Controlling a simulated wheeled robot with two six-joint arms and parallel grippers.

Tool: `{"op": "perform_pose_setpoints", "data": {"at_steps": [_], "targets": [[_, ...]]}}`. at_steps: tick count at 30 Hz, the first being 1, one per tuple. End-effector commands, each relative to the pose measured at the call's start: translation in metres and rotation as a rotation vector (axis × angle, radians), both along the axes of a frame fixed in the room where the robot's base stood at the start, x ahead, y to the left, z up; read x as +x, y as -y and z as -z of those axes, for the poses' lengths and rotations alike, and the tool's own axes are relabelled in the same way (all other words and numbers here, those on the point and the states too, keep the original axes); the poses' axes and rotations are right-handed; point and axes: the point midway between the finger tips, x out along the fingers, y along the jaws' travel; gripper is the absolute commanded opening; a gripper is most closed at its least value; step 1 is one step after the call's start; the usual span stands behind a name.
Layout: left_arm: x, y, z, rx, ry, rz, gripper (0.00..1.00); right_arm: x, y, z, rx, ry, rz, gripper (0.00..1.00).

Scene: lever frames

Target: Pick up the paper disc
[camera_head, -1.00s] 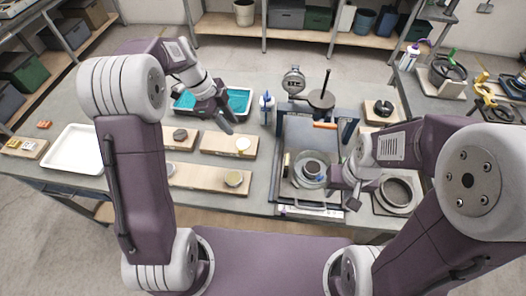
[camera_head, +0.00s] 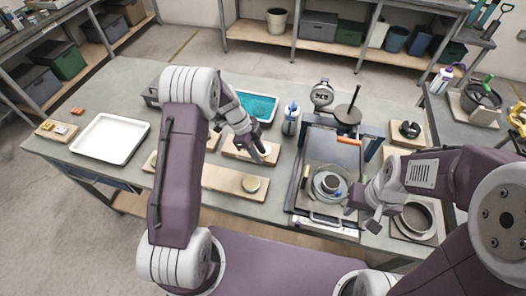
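A small pale disc (camera_head: 265,149), which may be the paper disc, is on a wooden board (camera_head: 233,150) in the middle of the table. My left gripper (camera_head: 261,155) is right at this disc and partly hides it. I cannot tell whether its fingers touch the disc or how far apart they are. Another pale round piece (camera_head: 250,184) lies on the nearer board (camera_head: 222,181). My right gripper (camera_head: 363,212) hangs beside the metal press tray, with its finger gap unclear.
A white tray (camera_head: 88,152) lies at the left and a teal-filled tray (camera_head: 262,106) behind my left gripper. The framed press station (camera_head: 299,196) holds a glass dish (camera_head: 322,190). A bottle (camera_head: 291,118) and a dial gauge (camera_head: 322,94) stand behind. Bare table shows around the white tray.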

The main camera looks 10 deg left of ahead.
Motion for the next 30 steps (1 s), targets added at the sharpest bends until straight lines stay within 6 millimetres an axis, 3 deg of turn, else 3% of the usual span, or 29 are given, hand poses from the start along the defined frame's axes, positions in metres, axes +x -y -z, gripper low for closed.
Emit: {"op": "perform_pose_setpoints", "data": {"at_steps": [7,8,11,12,23,30], "targets": [[0.0,0.002,0.005,0.0,0.001,0.001,0.32,0.0,0.0,0.0,0.0,0.0,0.0,0.36],[0.0,0.002,0.005,0.0,0.001,0.001,0.29,0.0,0.0,0.0,0.0,0.0,0.0,0.36],[0.0,0.002,0.005,0.0,0.001,0.001,0.01,0.0,0.0,0.0,0.0,0.0,0.0,0.36],[0.0,0.002,0.004,0.0,0.001,0.001,0.0,0.0,0.0,0.0,0.0,0.0,0.0,0.36],[0.0,0.002,0.003,0.0,0.001,0.001,0.0,0.0,0.0,0.0,0.0,0.0,0.0,0.36],[0.001,0.001,-0.026,0.001,0.006,0.001,0.0,0.0,0.0,0.008,0.0,0.0,0.0,0.36]]}}
